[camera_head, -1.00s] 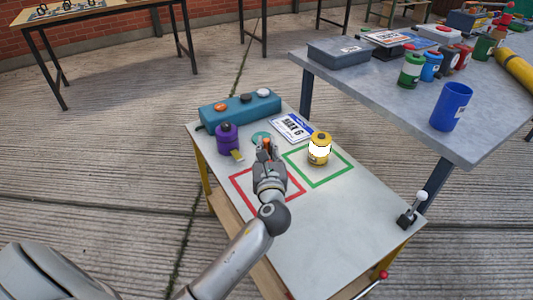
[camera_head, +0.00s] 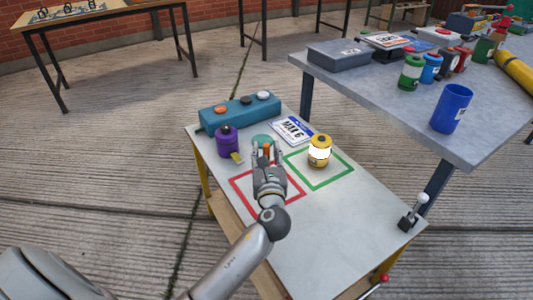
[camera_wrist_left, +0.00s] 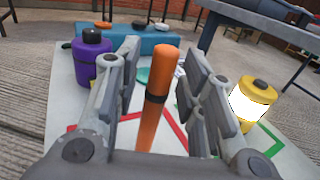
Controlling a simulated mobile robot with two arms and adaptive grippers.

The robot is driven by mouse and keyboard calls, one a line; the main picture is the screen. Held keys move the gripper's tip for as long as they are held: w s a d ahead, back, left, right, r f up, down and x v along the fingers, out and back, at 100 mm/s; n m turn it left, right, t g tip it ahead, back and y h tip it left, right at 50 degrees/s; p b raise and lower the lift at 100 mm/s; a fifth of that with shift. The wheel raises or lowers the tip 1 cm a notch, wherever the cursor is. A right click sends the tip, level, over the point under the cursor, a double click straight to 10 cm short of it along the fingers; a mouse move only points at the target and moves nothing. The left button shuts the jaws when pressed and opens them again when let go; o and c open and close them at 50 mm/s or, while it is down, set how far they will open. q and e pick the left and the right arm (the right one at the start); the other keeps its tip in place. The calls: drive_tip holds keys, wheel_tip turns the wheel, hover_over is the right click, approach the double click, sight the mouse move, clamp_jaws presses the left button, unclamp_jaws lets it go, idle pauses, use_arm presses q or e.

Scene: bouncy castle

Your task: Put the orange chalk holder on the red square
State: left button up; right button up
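The orange chalk holder (camera_wrist_left: 153,115) is a slim orange stick with a dark band. It is upright between the fingers of my left gripper (camera_head: 266,150), and its lower end is hidden, so I cannot tell whether it touches the table. In the left wrist view the fingers (camera_wrist_left: 165,85) stand apart, with visible gaps on both sides of the stick. The red square (camera_head: 237,186) is an outline on the small white table (camera_head: 330,222). My left gripper and forearm cover its middle in the head view. My right gripper is not in view.
A purple canister (camera_head: 227,141) stands left of my gripper. A yellow lantern (camera_head: 320,151) stands at the green square (camera_head: 350,173).

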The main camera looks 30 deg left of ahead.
use_arm(q)
drive_tip(key=shift+r, duration=0.1)
drive_tip(key=shift+s+d, duration=0.1)
drive_tip(key=shift+s, duration=0.1)
drive_tip(key=p+v, duration=0.1)
drive_tip(key=v, duration=1)
drive_tip(key=shift+s+d, duration=0.15)
drive_tip(key=shift+s, duration=0.1)
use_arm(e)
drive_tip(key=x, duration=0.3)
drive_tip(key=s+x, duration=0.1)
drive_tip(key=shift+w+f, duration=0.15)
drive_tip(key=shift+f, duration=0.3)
